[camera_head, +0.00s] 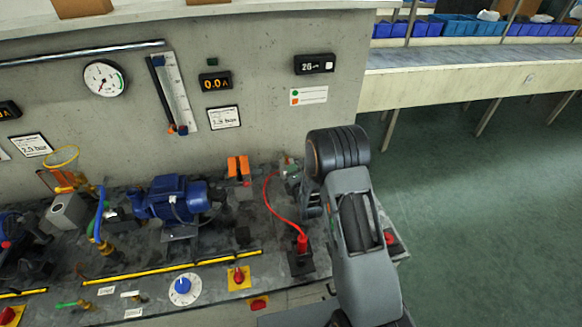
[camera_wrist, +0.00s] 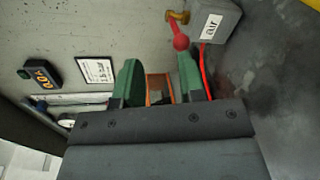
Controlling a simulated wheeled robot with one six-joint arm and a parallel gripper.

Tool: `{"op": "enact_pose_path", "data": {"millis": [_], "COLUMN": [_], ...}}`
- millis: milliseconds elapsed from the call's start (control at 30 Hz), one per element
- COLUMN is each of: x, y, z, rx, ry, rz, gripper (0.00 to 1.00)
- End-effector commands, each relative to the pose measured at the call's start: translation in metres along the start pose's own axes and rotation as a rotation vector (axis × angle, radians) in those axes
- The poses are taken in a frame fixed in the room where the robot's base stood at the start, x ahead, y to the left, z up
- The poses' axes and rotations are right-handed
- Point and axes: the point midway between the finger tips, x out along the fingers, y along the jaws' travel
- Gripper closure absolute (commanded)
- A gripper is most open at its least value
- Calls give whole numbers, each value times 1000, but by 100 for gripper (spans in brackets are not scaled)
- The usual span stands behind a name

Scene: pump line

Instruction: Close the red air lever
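The red air lever (camera_wrist: 181,41) shows in the wrist view as a round red knob on a short red stem. It joins a brass valve (camera_wrist: 178,17) beside a grey box (camera_wrist: 212,20) labelled "air". My gripper (camera_wrist: 159,62) has two green fingers standing apart, with a gap between them. The knob is above the right fingertip in the picture, outside the gap, and I cannot tell whether they touch. An orange-brown thing shows between the fingers; how far off it is, I cannot tell. In the head view I cannot make out the lever; my arm covers part of that bench end.
A red hose (camera_head: 275,205) runs down to a red fitting (camera_head: 302,243) on the bench. A blue pump (camera_head: 175,198) and orange blocks (camera_head: 238,168) stand to the left. A concrete wall (camera_head: 260,100) is behind. The green floor (camera_head: 470,190) at right is clear.

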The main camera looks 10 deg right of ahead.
Motion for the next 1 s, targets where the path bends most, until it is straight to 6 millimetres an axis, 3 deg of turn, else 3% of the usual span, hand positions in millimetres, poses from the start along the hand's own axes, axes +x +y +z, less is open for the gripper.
{"op": "enact_pose_path", "data": {"millis": [100,300,733,1000], "x": [-2,-3,50,66], "y": [-20,-33,-26,-25], "z": [-6,-10,-7,-7], "rx": [-133,-246,-265,-264], "ry": [-27,-60,-67,-67], "rz": [65,126,137,136], "gripper": [64,64,64,64]}}
